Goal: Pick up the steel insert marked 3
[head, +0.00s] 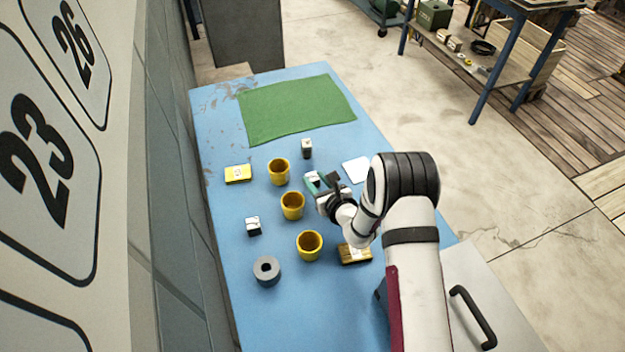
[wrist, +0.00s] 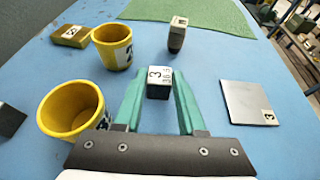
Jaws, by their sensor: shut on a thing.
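My gripper (wrist: 158,88) has teal fingers and is shut on a small block, the steel insert (wrist: 158,76). The insert has a light top face marked 3 with smaller characters below it, and a dark lower part. It sits between the fingertips; I cannot tell whether it touches the table. In the head view my gripper (head: 315,183) is over the middle of the table, right of the yellow cups, and the insert is small and partly hidden there.
Yellow cups (head: 292,206) stand left of my gripper on the blue table (head: 225,180). Small blocks (head: 307,148) (head: 253,226), a yellow block (head: 238,173), a brass-coloured block (head: 355,254), a grey ring (head: 266,270) and a flat plate (wrist: 248,103) lie around. A green mat (head: 297,107) covers the far end.

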